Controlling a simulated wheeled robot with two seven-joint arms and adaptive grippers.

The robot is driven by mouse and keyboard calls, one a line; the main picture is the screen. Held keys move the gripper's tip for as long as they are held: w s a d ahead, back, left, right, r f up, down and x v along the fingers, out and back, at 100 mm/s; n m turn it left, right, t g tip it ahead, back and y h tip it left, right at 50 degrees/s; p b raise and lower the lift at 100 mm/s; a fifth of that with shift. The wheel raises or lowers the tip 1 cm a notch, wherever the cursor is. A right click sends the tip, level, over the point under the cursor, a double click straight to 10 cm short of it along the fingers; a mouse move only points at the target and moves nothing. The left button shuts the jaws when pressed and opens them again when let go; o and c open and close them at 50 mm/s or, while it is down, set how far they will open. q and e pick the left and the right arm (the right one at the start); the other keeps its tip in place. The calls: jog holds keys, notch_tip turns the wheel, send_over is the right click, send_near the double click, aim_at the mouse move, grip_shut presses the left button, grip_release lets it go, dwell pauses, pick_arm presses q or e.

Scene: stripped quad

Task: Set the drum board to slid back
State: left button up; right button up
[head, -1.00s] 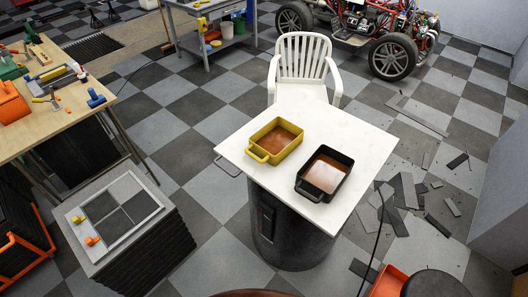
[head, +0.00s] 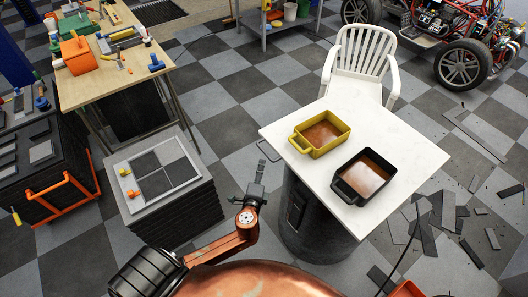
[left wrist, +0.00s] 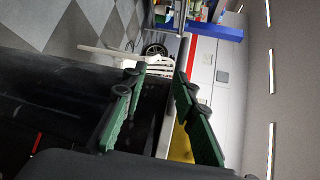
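The drum board (head: 300,107) is a white square top on a dark upright drum (head: 310,215). A wire handle (head: 268,151) sticks out at its left edge. A yellow pan (head: 322,133) and a black pan (head: 363,177), both with brown contents, stand on it. My left gripper (head: 261,172) is left of the drum, close to the handle; contact cannot be told. In the left wrist view its green fingers (left wrist: 160,75) are apart. The board's pale edge (left wrist: 166,135) shows edge-on between them, with the dark drum at left. My right gripper is out of view.
A dark stack with a framed panel (head: 153,175) stands left of my left gripper. A wooden workbench (head: 95,85) with tools is behind it. A white chair (head: 362,60) stands behind the board. Loose dark pieces (head: 447,210) litter the floor at right.

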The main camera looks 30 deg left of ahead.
aim_at(265, 152)
pick_arm(q)
jog(key=w+a, duration=0.1)
jog(key=w, duration=0.1)
jog(key=w+r, duration=0.1)
jog(key=w, duration=0.1)
jog(key=w+a, duration=0.1)
jog(key=w, duration=0.2)
jog(key=shift+a+r, duration=0.3)
jog(key=shift+r, duration=0.05)
jog(key=shift+c, duration=0.7)
grip_shut()
jog(key=shift+w, duration=0.1)
